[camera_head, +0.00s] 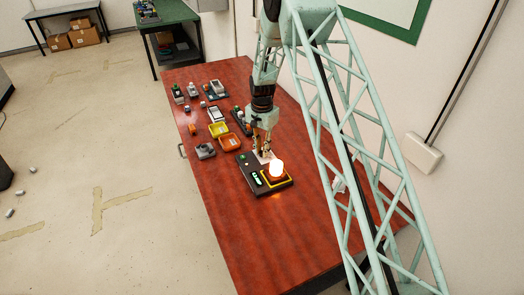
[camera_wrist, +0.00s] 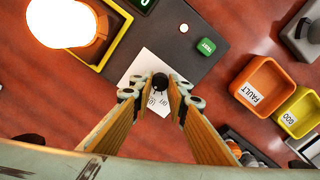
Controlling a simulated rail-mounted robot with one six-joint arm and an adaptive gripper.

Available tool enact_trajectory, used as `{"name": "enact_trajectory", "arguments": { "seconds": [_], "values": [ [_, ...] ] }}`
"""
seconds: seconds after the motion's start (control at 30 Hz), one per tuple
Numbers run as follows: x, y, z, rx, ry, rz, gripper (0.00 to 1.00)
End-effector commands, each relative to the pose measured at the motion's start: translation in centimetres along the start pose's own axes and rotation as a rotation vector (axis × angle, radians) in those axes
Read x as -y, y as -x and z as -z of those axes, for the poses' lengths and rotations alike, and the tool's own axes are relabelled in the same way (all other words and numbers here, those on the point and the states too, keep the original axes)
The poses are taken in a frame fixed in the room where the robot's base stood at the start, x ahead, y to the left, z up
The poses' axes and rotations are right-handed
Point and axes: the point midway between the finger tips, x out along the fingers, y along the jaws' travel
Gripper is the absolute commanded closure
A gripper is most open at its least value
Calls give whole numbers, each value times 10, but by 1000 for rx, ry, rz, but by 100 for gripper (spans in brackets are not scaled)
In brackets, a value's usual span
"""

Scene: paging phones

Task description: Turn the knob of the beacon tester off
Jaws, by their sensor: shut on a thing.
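The beacon tester (camera_head: 256,186) is a dark box on the red table, with a glowing beacon (camera_head: 277,168) in a yellow-edged square. The lit beacon also shows at the upper left of the wrist view (camera_wrist: 62,22). The tester's small black knob (camera_wrist: 160,81) stands on a white label plate (camera_wrist: 150,62) with small print, only partly readable. My gripper (camera_head: 264,153) reaches down at the tester's far end. In the wrist view its fingers (camera_wrist: 160,94) are shut on the knob, one on each side. The knob's pointing direction cannot be made out.
A green TEST button (camera_wrist: 206,46) sits on the tester beside the label. An orange FAULT tray (camera_wrist: 262,86) and a yellow GOOD tray (camera_wrist: 297,112) stand nearby. Several small devices lie towards the table's far end. The near half of the table (camera_head: 270,235) is clear.

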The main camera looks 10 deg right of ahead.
Motion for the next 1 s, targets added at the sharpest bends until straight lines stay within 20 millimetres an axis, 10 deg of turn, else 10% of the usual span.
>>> {"name": "enact_trajectory", "arguments": {
  "seconds": [1.0],
  "values": [
    [0, -2, 0, -1, 420, 0, 96]
  ]
}}
